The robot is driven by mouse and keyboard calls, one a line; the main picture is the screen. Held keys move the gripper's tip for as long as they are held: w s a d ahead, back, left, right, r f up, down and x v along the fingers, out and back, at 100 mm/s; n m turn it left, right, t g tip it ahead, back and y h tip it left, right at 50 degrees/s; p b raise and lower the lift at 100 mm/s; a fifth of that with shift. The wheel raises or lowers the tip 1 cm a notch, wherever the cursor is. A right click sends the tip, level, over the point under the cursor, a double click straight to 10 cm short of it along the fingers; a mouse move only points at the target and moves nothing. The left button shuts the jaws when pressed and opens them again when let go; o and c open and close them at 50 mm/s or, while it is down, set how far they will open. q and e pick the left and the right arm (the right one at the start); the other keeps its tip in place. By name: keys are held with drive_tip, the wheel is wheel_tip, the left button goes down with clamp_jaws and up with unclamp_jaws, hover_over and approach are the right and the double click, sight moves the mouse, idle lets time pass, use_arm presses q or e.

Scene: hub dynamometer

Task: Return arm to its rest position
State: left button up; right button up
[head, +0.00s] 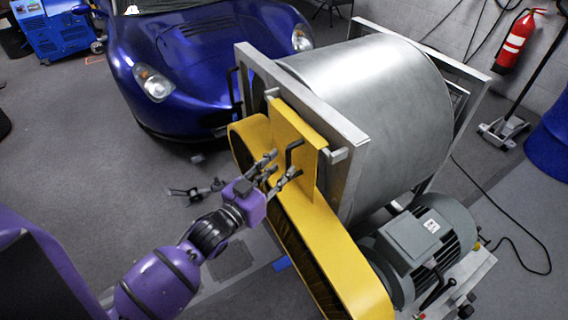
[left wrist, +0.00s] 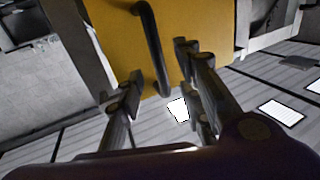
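The yellow guard (head: 335,255) of the dynamometer runs along its near side, with a raised yellow plate (head: 298,132) carrying a black handle (head: 293,150). The handle also shows in the left wrist view (left wrist: 153,45), upright against the yellow panel. My left gripper (head: 281,166) is open, its dark fingers spread just in front of the plate by the handle. In the left wrist view, its fingers (left wrist: 160,75) stand on either side of the handle's lower end, and I see no finger closed on it. My right gripper is not in view.
The large steel drum (head: 375,95) sits in its frame (head: 310,100) behind the plate. A grey motor (head: 430,240) is at lower right, with a black cable on the floor. A blue car (head: 200,60) stands behind. The floor at left is largely clear.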

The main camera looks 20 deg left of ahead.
use_arm(q)
drive_tip(key=v, duration=0.9)
drive_tip(key=s+f+g+y+p, duration=0.1)
drive_tip(key=s+f+g+y, duration=0.15)
drive_tip(key=s+f, duration=0.35)
drive_tip(key=s+f+g+y, duration=0.1)
drive_tip(key=s+f+g, duration=0.2)
drive_tip(key=f, duration=0.6)
drive_tip(key=s+d+f+n+g+p, duration=0.1)
drive_tip(key=s+f, duration=0.2)
drive_tip(key=s, duration=0.5)
drive_tip(key=s+d+f+n+g+y, duration=0.1)
drive_tip(key=s+d+f+n+g, duration=0.1)
drive_tip(key=s+f, duration=0.2)
drive_tip(key=s, duration=0.3)
drive_tip(key=shift+s+f+p, duration=0.25)
drive_tip(key=shift+s+p, duration=0.1)
drive_tip(key=shift+s, duration=0.05)
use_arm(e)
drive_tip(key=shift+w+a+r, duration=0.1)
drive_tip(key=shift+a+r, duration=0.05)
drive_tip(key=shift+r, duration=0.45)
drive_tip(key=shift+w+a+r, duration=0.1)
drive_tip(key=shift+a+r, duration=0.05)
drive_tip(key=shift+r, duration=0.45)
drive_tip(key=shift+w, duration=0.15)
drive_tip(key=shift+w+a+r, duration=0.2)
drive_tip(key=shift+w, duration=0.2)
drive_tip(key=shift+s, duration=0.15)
